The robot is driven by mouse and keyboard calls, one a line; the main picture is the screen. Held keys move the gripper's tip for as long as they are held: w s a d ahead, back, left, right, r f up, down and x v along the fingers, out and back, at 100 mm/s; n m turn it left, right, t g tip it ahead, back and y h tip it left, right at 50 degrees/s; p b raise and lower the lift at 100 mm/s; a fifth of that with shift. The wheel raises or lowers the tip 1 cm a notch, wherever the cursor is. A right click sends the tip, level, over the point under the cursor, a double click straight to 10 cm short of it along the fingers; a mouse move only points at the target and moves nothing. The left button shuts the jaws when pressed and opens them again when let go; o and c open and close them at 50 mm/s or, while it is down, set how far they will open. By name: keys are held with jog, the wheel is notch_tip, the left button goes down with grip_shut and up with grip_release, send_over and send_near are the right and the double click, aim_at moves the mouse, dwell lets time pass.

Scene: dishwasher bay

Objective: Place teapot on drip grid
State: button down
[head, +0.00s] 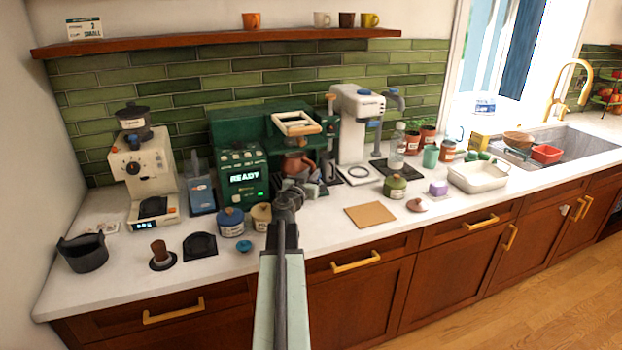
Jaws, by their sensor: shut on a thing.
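The teapot (294,166) is a reddish-brown vessel in the middle of the head view, in front of the green coffee machine (240,133). My gripper (296,184) is shut on the teapot and hides its lower part. The teapot is under the machine's front overhang; I cannot tell whether it touches anything below. The green machine's drip grid is mostly hidden behind my gripper and the teapot. A dark edge of its base (322,189) shows to the right of my gripper.
A white machine (358,115) stands to the right. A blue jar (231,222) and a cream jar (261,216) stand close left of my arm. A brown board (370,215) and green pot (395,187) are to the right. A grinder (145,165) stands left.

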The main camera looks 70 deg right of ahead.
jog(key=f+b, duration=0.2)
jog(key=d, duration=0.1)
jog(key=shift+w+f+b, duration=0.4)
jog(key=shift+s+d, duration=0.3)
jog(key=shift+d, duration=0.2)
dwell(0.5)
jog(key=shift+f, duration=0.15)
dwell(0.3)
jog(key=c, duration=1.3)
grip_release()
jog(key=shift+o, duration=0.2)
